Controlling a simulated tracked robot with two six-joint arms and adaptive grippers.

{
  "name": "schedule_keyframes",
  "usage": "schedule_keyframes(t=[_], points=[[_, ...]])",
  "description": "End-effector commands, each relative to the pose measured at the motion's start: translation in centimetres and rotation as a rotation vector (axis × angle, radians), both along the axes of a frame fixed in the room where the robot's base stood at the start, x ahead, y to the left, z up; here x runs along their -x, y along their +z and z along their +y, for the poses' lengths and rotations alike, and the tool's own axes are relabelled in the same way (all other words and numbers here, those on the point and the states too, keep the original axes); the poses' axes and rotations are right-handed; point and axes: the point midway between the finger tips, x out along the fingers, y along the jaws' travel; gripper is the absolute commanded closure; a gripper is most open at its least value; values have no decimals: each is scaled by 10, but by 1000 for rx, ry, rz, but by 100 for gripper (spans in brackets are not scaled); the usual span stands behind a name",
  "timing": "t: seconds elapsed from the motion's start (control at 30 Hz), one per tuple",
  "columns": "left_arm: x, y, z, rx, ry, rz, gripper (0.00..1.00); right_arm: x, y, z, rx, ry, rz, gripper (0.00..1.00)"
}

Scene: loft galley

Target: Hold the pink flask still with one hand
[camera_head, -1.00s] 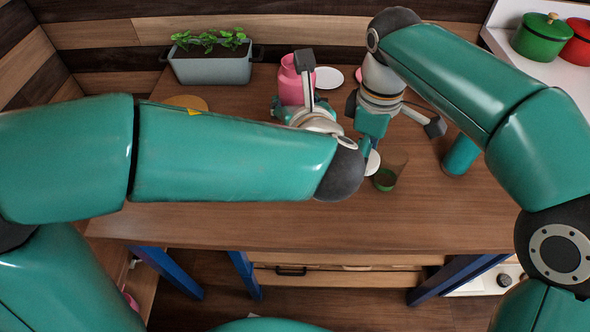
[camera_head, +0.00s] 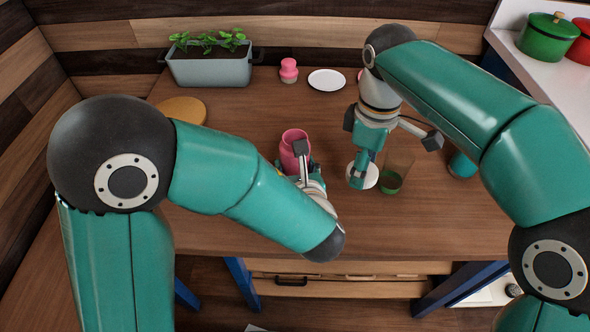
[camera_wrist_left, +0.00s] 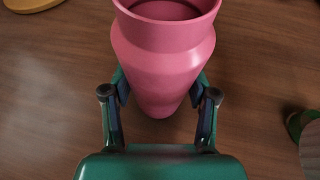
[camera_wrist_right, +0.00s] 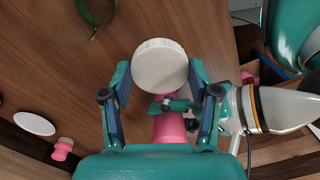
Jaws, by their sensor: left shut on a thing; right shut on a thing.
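The pink flask (camera_head: 294,150) has an open mouth and stands near the middle of the table in the head view. My left gripper (camera_wrist_left: 158,92) is shut on its sides; the flask body (camera_wrist_left: 165,60) fills the space between the fingers. Whether its base touches the table is hard to tell. My right gripper (camera_wrist_right: 160,85) is shut on a white round lid (camera_wrist_right: 160,65) with a ribbed edge. In the head view the lid (camera_head: 367,178) is to the right of the flask, apart from it. Part of the flask (camera_wrist_right: 168,128) shows in the right wrist view.
A clear cup with green in it (camera_head: 391,182) stands close right of the lid, and a teal cylinder (camera_head: 461,165) further right. A small pink jar (camera_head: 288,71), a white plate (camera_head: 327,79) and a grey planter (camera_head: 211,70) are at the back. A round wooden board (camera_head: 182,110) lies left.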

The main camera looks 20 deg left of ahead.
Motion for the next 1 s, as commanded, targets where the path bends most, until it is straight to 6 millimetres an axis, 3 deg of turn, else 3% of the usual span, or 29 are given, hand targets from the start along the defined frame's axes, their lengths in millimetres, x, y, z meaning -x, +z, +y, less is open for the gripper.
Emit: schedule_keyframes(t=[0.1, 0.43, 0.47, 0.6, 1.0], points=[[0, -9, 0, 0, 1, -1, 100, 0, -2, 0, 0, 0, 0, 81], [0, -11, 0, 2, 1, -3, 100, 0, -6, 0, 0, 0, 0, 81], [0, -12, 0, 1, 2, -1, 40, 0, -6, 0, 0, 0, 0, 81], [0, -10, 0, 2, 1, -1, 17, 0, -4, 0, 0, 0, 0, 81], [0, -7, 0, 2, 1, -1, 17, 0, -1, 0, 0, 0, 0, 81]])
